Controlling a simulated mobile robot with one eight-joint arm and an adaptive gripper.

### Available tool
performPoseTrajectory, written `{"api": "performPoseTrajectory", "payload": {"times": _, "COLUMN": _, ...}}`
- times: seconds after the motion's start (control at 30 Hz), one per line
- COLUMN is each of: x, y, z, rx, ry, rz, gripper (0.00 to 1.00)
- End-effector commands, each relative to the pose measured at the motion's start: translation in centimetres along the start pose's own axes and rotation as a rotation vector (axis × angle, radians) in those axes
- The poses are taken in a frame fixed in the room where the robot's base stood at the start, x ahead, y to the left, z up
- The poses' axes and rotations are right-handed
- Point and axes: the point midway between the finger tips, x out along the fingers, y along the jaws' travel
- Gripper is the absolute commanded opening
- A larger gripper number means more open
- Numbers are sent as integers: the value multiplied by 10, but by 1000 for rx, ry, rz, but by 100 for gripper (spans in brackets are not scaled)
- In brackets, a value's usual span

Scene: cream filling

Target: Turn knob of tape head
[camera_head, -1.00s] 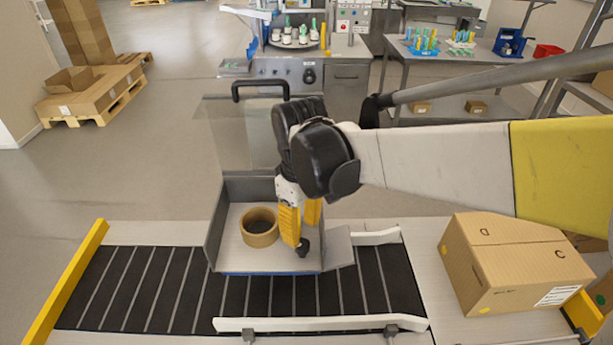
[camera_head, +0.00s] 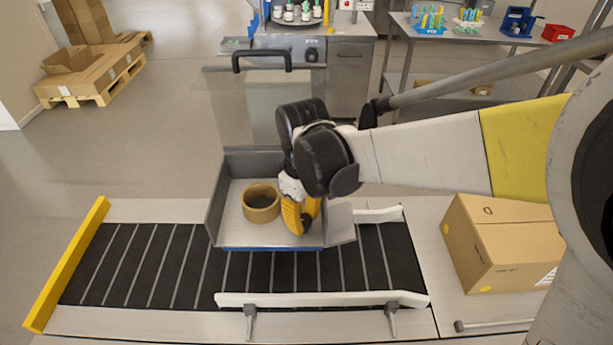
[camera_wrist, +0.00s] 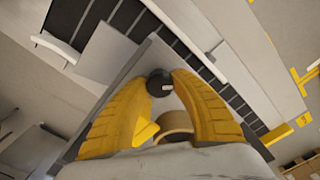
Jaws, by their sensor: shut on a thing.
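The tape head is a grey open-topped housing (camera_head: 215,208) over the black conveyor belt, with a raised clear cover. A brown tape roll (camera_head: 261,203) sits inside it on the left. My gripper (camera_head: 300,228) points down into the right part of the housing. In the wrist view its two yellow fingers (camera_wrist: 162,80) are closed around a small round black knob (camera_wrist: 159,84), one on each side. The knob is hidden behind the fingers in the head view. The tape roll (camera_wrist: 175,124) also shows between the fingers in the wrist view, nearer the palm.
The clear cover (camera_head: 235,110) with a black handle stands up behind the housing, left of my arm. A cardboard box (camera_head: 500,250) sits on the right of the conveyor (camera_head: 150,265). White guide rails (camera_head: 320,299) and a yellow end bar (camera_head: 68,262) border the belt.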

Motion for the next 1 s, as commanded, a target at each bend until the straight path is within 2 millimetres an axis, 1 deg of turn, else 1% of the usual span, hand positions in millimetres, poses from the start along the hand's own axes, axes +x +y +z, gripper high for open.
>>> {"api": "performPoseTrajectory", "payload": {"times": 0.07, "x": 0, "y": 0, "z": 0, "rx": -31, "ry": 0, "rz": 0, "gripper": 0}}
{"api": "performPoseTrajectory", "payload": {"times": 0.3, "x": 0, "y": 0, "z": 0, "rx": -246, "ry": 0, "rz": 0, "gripper": 0}}
{"api": "performPoseTrajectory", "payload": {"times": 0.4, "x": 0, "y": 0, "z": 0, "rx": -275, "ry": 0, "rz": 0, "gripper": 0}}
{"api": "performPoseTrajectory", "payload": {"times": 0.63, "x": 0, "y": 0, "z": 0, "rx": -275, "ry": 0, "rz": 0, "gripper": 0}}
{"api": "performPoseTrajectory", "payload": {"times": 0.67, "x": 0, "y": 0, "z": 0, "rx": -275, "ry": 0, "rz": 0, "gripper": 38}}
{"api": "performPoseTrajectory", "payload": {"times": 0.7, "x": 0, "y": 0, "z": 0, "rx": -274, "ry": 0, "rz": 0, "gripper": 41}}
{"api": "performPoseTrajectory", "payload": {"times": 1.0, "x": -2, "y": 0, "z": 0, "rx": -274, "ry": 0, "rz": 0, "gripper": 41}}
